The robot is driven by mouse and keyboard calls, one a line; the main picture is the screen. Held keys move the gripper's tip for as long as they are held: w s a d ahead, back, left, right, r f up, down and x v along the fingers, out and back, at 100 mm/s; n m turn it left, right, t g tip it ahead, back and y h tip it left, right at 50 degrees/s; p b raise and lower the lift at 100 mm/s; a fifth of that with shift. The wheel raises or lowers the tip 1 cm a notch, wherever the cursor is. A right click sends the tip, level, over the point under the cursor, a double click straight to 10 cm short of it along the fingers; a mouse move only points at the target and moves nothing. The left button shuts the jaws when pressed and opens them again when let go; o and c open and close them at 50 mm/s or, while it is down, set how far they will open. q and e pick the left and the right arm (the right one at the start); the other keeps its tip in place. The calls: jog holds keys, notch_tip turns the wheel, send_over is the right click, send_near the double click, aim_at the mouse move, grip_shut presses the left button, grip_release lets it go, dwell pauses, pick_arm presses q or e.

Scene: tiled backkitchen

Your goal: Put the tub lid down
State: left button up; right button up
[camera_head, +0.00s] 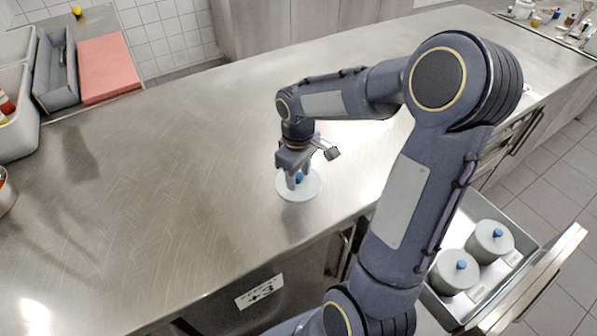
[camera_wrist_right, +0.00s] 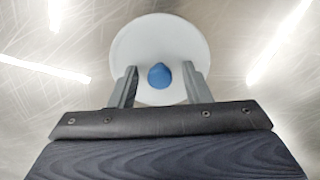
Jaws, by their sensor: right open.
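The tub lid (camera_head: 309,190) is a pale round disc with a blue knob. It lies flat on the steel counter (camera_head: 190,180) in the head view. My right gripper (camera_head: 296,183) is directly above it, pointing down. In the right wrist view the lid (camera_wrist_right: 160,42) fills the upper middle, and its blue knob (camera_wrist_right: 160,75) sits between the two fingers of the right gripper (camera_wrist_right: 160,84). The fingers are apart, with a gap on each side of the knob. My left gripper is not in view.
An open drawer (camera_head: 530,238) at the lower right holds two lidded tubs (camera_head: 456,276) with blue knobs. A red board (camera_head: 108,68), a grey bin (camera_head: 57,75) and white containers (camera_head: 22,125) stand at the left. The counter around the lid is clear.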

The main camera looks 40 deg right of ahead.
aim_at(299, 175)
notch_tip(299, 175, up, 12)
jog(key=s+a+f+m+t+y, duration=0.3)
jog(key=s+a+m+t, duration=0.2)
jog(key=s+a, duration=0.7)
jog(key=s, duration=0.3)
jog(key=shift+s+a+t+y+p, duration=0.15)
jog(key=shift+s+t+y+p, duration=0.15)
jog(key=shift+y+p, duration=0.1)
